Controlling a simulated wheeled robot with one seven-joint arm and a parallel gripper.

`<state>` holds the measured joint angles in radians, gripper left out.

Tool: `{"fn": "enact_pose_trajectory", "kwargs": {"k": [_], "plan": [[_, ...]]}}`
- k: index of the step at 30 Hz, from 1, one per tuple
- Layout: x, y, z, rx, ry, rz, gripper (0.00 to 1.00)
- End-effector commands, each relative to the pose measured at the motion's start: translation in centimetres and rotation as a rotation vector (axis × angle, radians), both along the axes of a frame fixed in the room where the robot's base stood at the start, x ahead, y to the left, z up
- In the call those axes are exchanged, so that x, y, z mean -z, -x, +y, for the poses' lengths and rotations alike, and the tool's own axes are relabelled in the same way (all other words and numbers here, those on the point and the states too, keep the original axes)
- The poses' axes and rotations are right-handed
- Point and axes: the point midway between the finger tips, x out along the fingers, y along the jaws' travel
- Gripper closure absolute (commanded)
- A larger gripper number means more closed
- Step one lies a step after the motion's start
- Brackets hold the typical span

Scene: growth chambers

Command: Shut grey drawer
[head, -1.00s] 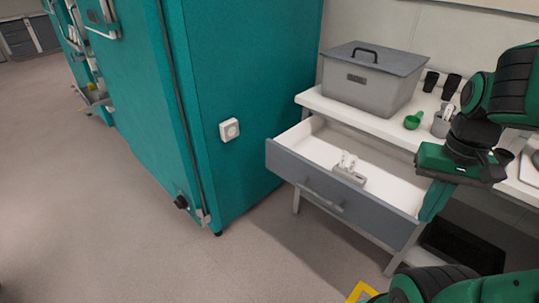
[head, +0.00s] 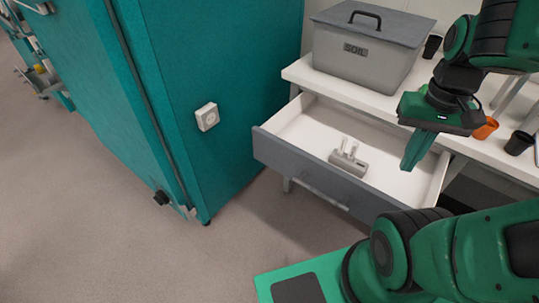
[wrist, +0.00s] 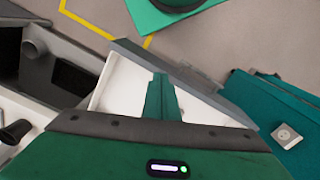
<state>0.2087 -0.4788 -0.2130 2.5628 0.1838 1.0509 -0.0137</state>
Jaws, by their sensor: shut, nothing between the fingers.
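The grey drawer (head: 316,180) is pulled out from under the white bench, with its grey front facing the lower left and a bar handle on it. Its white inside is bare except for a small grey holder (head: 348,160) with white pieces. My gripper (head: 412,160) is shut and empty, pointing down over the right part of the drawer. In the wrist view the shut fingers (wrist: 160,90) show over the white drawer inside, short of the grey front (wrist: 190,85). I cannot tell whether the fingertips are below the drawer's rim.
A grey lidded bin marked SOIL (head: 365,55) stands on the white bench top (head: 300,72). Dark cups (head: 518,143) and an orange cup (head: 486,128) stand to the right. A teal chamber (head: 215,70) stands close left of the drawer. The floor before the drawer is open.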

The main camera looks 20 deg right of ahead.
Motion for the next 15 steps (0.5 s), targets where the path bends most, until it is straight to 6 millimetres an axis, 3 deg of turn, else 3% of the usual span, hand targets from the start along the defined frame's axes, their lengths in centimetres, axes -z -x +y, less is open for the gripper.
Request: {"fn": "enact_pose_trajectory", "kwargs": {"k": [2, 5, 11, 15], "plan": [[-0.3, 0.2, 0.0, -0.039, 0.009, -0.012, 1.00], [-0.1, -1.9, -0.1, -0.179, 0.034, 0.001, 1.00], [1.3, -9.0, 1.9, -0.702, 0.118, 0.049, 1.00], [3.1, -14.4, 5.2, -1.124, 0.177, 0.093, 1.00]]}}
